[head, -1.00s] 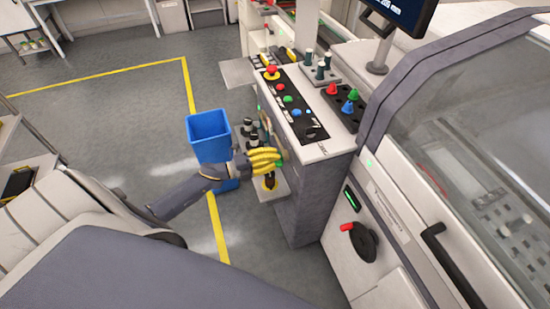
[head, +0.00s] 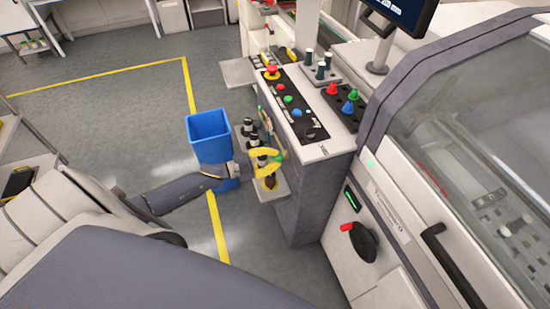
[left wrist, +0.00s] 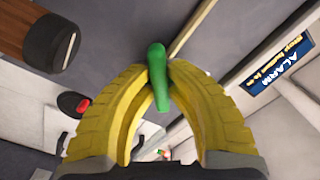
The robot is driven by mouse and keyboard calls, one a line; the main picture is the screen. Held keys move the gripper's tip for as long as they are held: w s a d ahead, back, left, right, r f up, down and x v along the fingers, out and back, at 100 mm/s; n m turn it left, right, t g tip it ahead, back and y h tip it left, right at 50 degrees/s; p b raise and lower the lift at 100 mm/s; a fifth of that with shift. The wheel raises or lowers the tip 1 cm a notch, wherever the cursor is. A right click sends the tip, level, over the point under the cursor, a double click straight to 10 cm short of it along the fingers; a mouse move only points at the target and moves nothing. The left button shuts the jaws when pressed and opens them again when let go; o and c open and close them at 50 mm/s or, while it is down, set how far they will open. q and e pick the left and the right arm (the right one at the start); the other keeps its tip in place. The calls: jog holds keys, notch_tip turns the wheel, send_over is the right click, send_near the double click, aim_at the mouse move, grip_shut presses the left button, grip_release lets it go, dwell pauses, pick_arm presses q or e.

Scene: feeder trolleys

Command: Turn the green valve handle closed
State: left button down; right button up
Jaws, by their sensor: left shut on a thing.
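The green valve handle (left wrist: 157,76) is a short green bar that shows between my left gripper's fingertips in the left wrist view. My left gripper (left wrist: 158,72) has yellow ribbed fingers curved in, and it is shut on the handle. In the head view my left gripper (head: 280,156) is at the left face of the grey machine cabinet, below the button panel. My right gripper is not in view.
A blue bin (head: 208,124) stands on the floor just left of my left gripper. The button panel (head: 298,108) with a red emergency button is above it. Black-capped posts stand on a low shelf beside the gripper. Open floor lies to the left.

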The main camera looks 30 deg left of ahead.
pick_arm(q)
jog(key=n, duration=0.5)
jog(key=shift+d+r+n, duration=0.1)
jog(key=shift+n, duration=2.3)
jog(key=c, duration=1.4)
grip_release()
jog(key=shift+w, duration=0.1)
jog(key=shift+o, duration=0.2)
jog(key=v, duration=1.2)
